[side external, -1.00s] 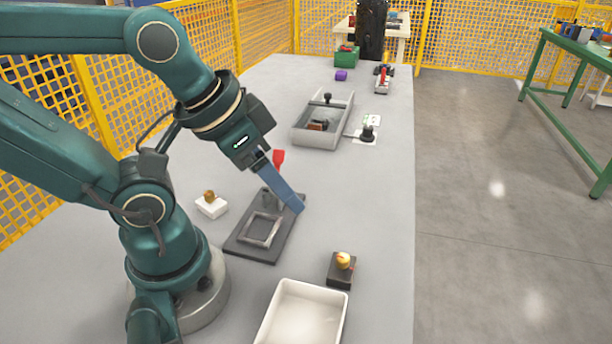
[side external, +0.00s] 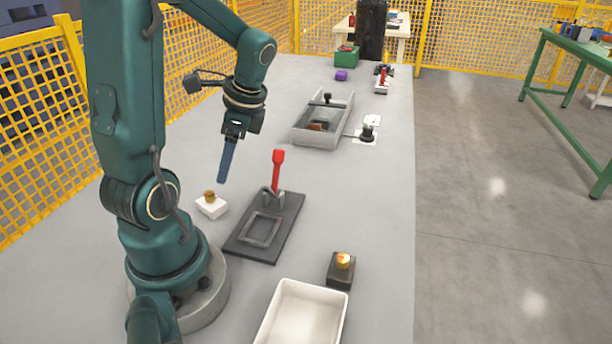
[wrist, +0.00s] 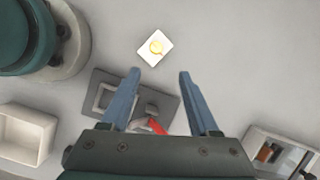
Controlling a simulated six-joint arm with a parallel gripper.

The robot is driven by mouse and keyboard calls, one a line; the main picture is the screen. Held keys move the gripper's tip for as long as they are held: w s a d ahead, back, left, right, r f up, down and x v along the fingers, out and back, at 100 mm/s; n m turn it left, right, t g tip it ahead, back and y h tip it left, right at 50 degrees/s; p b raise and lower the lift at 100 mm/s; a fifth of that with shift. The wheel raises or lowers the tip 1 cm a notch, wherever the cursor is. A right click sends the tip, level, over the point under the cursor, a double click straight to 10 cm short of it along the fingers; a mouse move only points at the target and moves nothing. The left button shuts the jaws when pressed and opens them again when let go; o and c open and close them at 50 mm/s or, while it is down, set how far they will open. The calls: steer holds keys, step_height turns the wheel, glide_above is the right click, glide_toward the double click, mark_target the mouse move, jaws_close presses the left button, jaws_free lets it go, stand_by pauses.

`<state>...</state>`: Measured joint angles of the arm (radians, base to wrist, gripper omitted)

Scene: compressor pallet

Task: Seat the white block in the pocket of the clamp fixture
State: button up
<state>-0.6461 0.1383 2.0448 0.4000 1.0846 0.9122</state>
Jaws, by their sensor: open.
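The white block (side external: 211,207) with a brass-coloured knob on top sits on the table, left of the clamp fixture. In the wrist view the white block (wrist: 155,47) lies ahead of and between my fingertips, apart from them. The clamp fixture (side external: 283,231) is a dark plate with a raised rectangular frame, its pocket (side external: 261,230), which is empty. A red-handled toggle clamp (side external: 277,172) stands upright at its far end. My gripper (side external: 223,180) points down above the table, beyond the block and well above it. My gripper (wrist: 160,80) is open and empty in the wrist view.
A white bin (side external: 302,318) stands near the front, with a dark box with a yellow-and-red button (side external: 341,268) beside it. A grey tray (side external: 323,122) holding parts is farther back, with a black knob (side external: 367,132) to its right. The table around the block is clear.

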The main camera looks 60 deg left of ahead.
mark_target(209, 193)
steer(key=shift+s+a+f+n+g+h, duration=0.25)
steer(key=shift+s+a+f, duration=0.05)
steer(key=shift+s+f, duration=0.3)
steer(key=shift+s+a+f+n+g+h, duration=0.25)
steer(key=shift+s+a+f, duration=0.05)
steer(key=shift+s+f, duration=0.25)
steer(key=shift+x, duration=2.25)
jaws_close()
